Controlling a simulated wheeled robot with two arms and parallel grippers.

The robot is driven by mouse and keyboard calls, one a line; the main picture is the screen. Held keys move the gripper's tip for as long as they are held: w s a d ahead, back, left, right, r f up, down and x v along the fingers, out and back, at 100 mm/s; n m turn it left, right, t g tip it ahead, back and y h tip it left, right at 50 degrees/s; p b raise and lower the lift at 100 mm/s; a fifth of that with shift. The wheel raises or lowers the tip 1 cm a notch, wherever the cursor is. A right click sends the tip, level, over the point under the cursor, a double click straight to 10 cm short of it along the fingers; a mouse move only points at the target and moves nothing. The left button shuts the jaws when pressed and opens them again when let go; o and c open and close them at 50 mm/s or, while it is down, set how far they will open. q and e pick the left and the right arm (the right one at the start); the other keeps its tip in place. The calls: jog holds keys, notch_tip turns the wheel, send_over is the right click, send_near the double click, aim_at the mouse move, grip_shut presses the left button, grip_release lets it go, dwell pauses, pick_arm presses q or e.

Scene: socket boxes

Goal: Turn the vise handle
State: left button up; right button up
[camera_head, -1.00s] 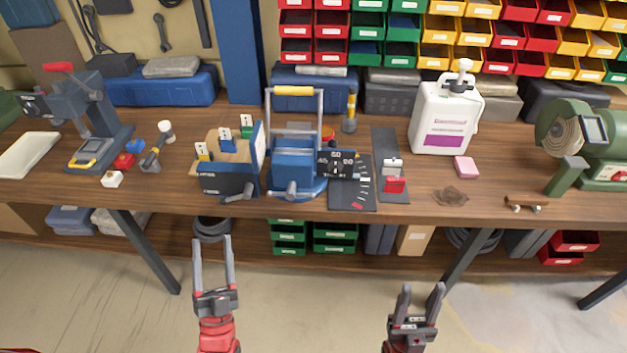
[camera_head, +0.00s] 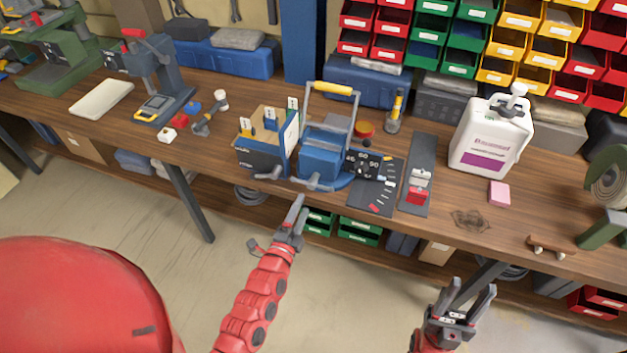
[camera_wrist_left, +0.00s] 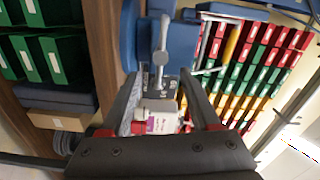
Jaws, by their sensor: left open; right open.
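The blue vise (camera_head: 322,160) stands at the bench's front edge, with a yellow-topped grey frame rising behind its body. Its grey handle (camera_head: 316,184) sticks out at the front, low on the body. In the left wrist view the handle (camera_wrist_left: 160,58) appears as a grey T-shaped bar between my finger lines, against the blue body. My left gripper (camera_head: 299,206) is open and empty, just in front of and below the handle, apart from it. It also shows in the left wrist view (camera_wrist_left: 161,82). My right gripper (camera_head: 473,287) is open and empty, low in front of the bench.
A socket box (camera_head: 263,160) with numbered tags stands close left of the vise. A black dial panel (camera_head: 376,180) and a grey strip with a red switch (camera_head: 416,190) lie to its right. A white jug (camera_head: 485,138) stands further right. The bench edge lies just behind my grippers.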

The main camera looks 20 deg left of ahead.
aim_at(311, 187)
pick_arm(q)
jog(key=w+p, duration=0.1)
jog(key=w, duration=0.8)
jog(key=shift+w+d, duration=0.15)
jog(key=shift+w, duration=0.05)
grip_shut()
